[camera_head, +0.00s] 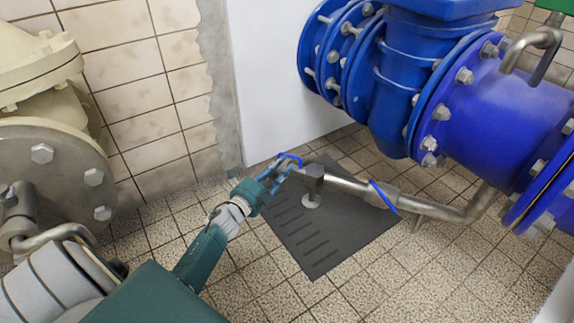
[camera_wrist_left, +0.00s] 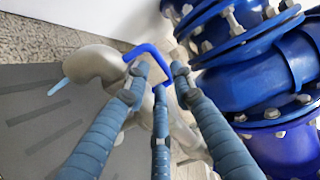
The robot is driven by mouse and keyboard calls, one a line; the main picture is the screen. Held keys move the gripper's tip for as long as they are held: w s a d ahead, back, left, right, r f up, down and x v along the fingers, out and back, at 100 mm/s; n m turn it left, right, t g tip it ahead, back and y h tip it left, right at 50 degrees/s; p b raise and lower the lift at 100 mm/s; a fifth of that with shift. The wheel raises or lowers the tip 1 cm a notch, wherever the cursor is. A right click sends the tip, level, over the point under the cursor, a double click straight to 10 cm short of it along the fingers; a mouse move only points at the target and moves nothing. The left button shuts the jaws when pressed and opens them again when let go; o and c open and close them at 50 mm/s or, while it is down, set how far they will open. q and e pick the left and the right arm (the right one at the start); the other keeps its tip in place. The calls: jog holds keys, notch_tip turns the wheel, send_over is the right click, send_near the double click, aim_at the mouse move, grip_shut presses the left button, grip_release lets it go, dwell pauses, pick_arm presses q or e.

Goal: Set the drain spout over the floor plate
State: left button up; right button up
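The drain spout (camera_head: 345,184) is a grey metal pipe reaching left from the blue pipework. Its downturned end appears above the dark slotted floor plate (camera_head: 305,263) in the head view; the exact gap is unclear. A bent blue handle (camera_head: 290,157) shows at its free end. My left gripper (camera_head: 273,174) is at that handle. In the left wrist view its fingers (camera_wrist_left: 159,76) are spread around the blue handle (camera_wrist_left: 147,50), with gaps between the tips; no firm contact is visible. The curved spout (camera_wrist_left: 92,62) shows there beyond the fingers. My right gripper is not in view.
Large blue flanged pipes (camera_head: 470,110) with bolts fill the right side. A cream and grey flanged pipe (camera_head: 50,165) stands at left. A white wall block (camera_head: 275,75) is behind. Tiled floor (camera_head: 390,285) is clear in front of the plate.

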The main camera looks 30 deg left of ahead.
pick_arm(q)
jog(key=w+b, duration=0.1)
jog(key=w, duration=0.2)
jog(key=shift+w+f, duration=0.1)
jog(key=shift+w, duration=0.45)
grip_shut()
